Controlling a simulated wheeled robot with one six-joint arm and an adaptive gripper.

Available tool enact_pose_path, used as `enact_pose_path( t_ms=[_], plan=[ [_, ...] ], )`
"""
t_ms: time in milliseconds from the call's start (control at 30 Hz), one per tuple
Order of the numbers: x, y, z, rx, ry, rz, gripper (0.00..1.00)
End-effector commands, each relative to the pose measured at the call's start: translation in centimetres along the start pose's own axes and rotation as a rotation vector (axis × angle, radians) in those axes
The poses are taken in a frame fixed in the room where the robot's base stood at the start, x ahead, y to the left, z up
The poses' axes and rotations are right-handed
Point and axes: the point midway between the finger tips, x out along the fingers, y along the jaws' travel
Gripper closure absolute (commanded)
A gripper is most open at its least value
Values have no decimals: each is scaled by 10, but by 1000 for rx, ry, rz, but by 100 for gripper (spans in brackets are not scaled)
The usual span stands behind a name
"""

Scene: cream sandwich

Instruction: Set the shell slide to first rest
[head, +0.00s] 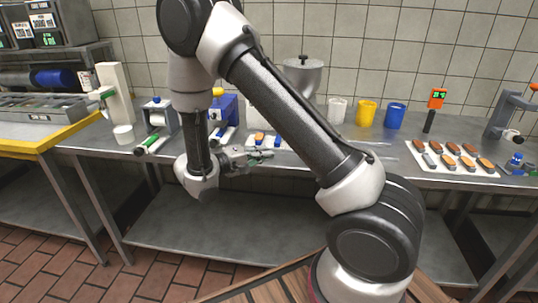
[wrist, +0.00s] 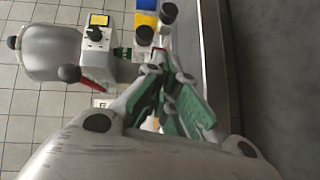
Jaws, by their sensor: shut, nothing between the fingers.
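My gripper (head: 264,156) is in front of the bench edge in the head view, pointing right. In the wrist view its green-padded fingers (wrist: 170,88) are close together and hold nothing. I cannot tell for sure which part is the shell slide. Orange and blue pieces (head: 262,139) sit on the bench just behind the gripper, partly hidden by my arm.
A grey hopper (head: 303,75) stands at the bench's back; a red lever (wrist: 94,83) shows beside it in the wrist view. White, yellow (head: 366,112) and blue cups and a tray of sandwich shells (head: 434,174) are right.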

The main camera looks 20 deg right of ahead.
Motion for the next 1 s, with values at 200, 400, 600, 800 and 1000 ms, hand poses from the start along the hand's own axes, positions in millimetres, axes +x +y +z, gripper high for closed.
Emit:
enact_pose_path(
  t_ms=[200,400,600,800,1000],
  plan=[
    [49,0,2,-2,-8,0,100],
    [85,0,8,-5,-5,0,100],
    [101,0,24,-3,-3,0,100],
    [105,0,29,-4,-2,-1,100],
    [105,0,29,-3,-2,-1,100]
  ],
)
